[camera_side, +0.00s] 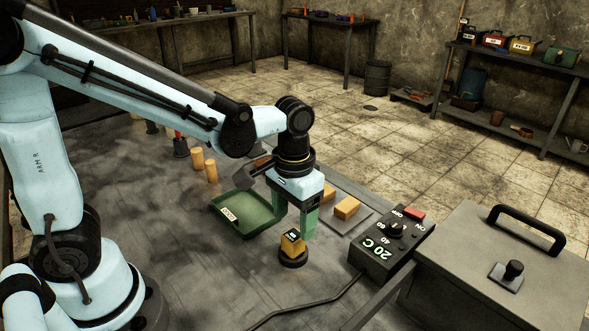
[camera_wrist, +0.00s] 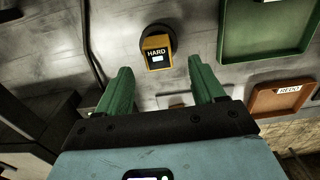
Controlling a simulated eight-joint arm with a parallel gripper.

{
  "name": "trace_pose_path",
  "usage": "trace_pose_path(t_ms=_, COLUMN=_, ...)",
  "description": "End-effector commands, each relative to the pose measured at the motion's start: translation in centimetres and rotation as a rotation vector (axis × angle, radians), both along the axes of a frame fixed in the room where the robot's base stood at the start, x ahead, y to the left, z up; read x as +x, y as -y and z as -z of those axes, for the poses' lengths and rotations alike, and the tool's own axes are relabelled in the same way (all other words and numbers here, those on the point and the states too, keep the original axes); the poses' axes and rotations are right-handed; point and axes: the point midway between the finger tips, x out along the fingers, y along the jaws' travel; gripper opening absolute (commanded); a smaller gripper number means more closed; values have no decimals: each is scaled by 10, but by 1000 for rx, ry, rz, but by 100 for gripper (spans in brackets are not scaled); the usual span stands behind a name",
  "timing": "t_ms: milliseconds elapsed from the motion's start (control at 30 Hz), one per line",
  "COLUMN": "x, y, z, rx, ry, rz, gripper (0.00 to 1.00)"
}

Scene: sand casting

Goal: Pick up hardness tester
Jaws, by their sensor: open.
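The hardness tester (camera_side: 292,245) is a small yellow-orange block with a dark top and a round black base. It stands upright on the grey table, in front of the green tray in the side view. In the wrist view the tester (camera_wrist: 156,50) shows the word HARD and a small light screen. My gripper (camera_side: 294,226) points down above the table, close to the tester. Its green fingers are apart with nothing between them. In the wrist view my gripper (camera_wrist: 160,75) has the tester just beyond its fingertips, roughly centred between them. The tester's far side is hidden.
A plate with yellow blocks (camera_side: 347,207) lies to the right. A control box (camera_side: 391,245) reading 20C and a large grey lidded box (camera_side: 470,270) stand further right. Yellow cylinders (camera_side: 211,171) stand behind.

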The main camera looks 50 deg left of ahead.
Motion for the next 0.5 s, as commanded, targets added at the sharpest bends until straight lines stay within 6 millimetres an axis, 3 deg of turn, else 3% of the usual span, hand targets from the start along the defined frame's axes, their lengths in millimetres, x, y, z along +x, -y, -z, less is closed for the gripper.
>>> trace_pose_path(t_ms=233, x=-1, y=1, z=12, rx=0, ry=0, rz=1, gripper=68)
trace_pose_path(t_ms=500, x=-3, y=2, z=44, rx=0, ry=1, rz=0, gripper=68)
